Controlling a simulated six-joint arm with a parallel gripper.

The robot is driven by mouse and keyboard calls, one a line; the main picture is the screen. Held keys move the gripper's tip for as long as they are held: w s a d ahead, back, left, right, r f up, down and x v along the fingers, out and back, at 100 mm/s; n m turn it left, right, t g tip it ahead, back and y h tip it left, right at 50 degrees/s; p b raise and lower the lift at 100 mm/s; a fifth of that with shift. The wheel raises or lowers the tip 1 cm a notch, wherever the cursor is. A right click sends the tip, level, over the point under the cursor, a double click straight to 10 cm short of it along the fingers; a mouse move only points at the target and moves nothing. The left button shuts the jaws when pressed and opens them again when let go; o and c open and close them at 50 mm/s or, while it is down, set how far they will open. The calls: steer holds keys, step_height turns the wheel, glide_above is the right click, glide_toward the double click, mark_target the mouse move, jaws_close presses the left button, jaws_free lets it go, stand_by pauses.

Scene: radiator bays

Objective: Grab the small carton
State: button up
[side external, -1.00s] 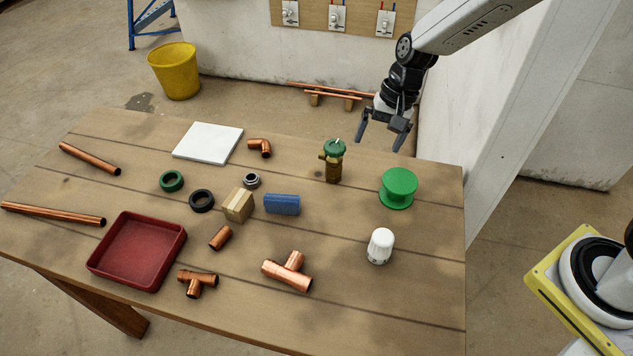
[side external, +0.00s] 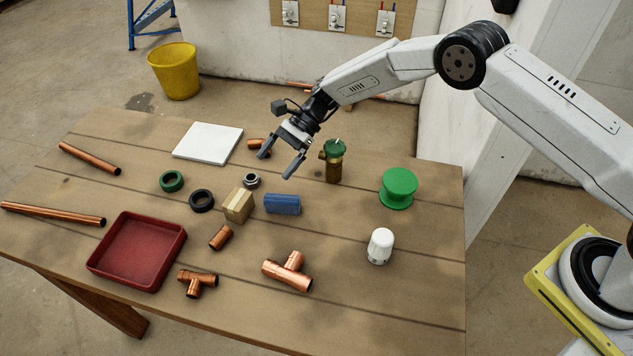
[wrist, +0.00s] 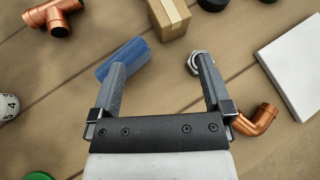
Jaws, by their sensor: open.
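The small carton (side external: 238,205) is a tan cardboard box with a paler tape strip. My gripper (side external: 279,163) is open and empty, above the table and up and to the right of the carton. Its two fingers also show in the wrist view (wrist: 161,66). The carton's underside is hidden.
A grey metal nut (side external: 252,181) sits close behind the carton, and a black ring (side external: 201,201) lies to its left. A brass valve (side external: 333,165) stands right of my gripper. A copper elbow (side external: 256,144) is partly behind it. A red tray (side external: 137,252) is front left.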

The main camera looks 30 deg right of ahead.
mark_target(239, 198)
steer(key=shift+w+a+f+m+y, duration=0.15)
steer(key=shift+a+f+m+y, duration=0.2)
steer(key=shift+a+y, duration=0.35)
steer(key=shift+w+a+f+m+y, duration=0.1)
steer(key=shift+a+f+m+y, duration=0.25)
steer(key=shift+a, duration=0.5)
steer(key=shift+a+g, duration=0.1)
steer(key=shift+g, duration=0.3)
steer(key=shift+x, duration=1.25)
steer(key=shift+f, duration=0.1)
steer(key=shift+x, duration=2.5)
steer(key=shift+c, duration=0.2)
steer(key=c, duration=1.3)
